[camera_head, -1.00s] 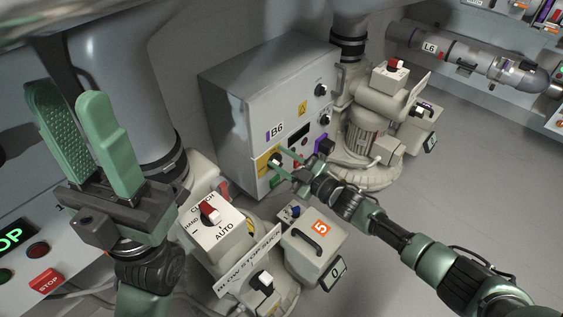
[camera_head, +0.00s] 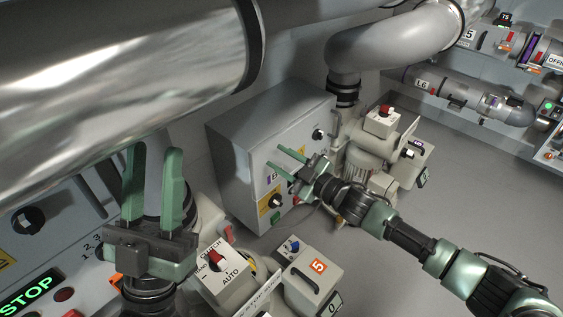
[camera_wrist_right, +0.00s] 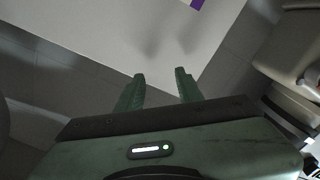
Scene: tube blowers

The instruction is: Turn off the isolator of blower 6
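The grey B6 cabinet (camera_head: 228,160) stands in the middle of the head view. On its front is a yellow plate (camera_head: 264,207) with a black rotary knob (camera_head: 276,200), the likely isolator; I cannot tell its setting. My right gripper (camera_head: 274,156) is open and empty in front of the cabinet, above the knob in the picture and apart from it. It hides part of the B6 label and panel. In the right wrist view its two fingers (camera_wrist_right: 157,75) are apart before a pale panel, with no knob between them. My left gripper (camera_head: 153,152) is open, empty and upright at the left.
The blower 5 box (camera_head: 313,268) and a selector box with a red switch (camera_head: 219,262) stand at the front. A similar machine (camera_head: 377,140) stands right of the cabinet. A large pipe (camera_head: 120,70) crosses the upper left. Floor at the right is clear.

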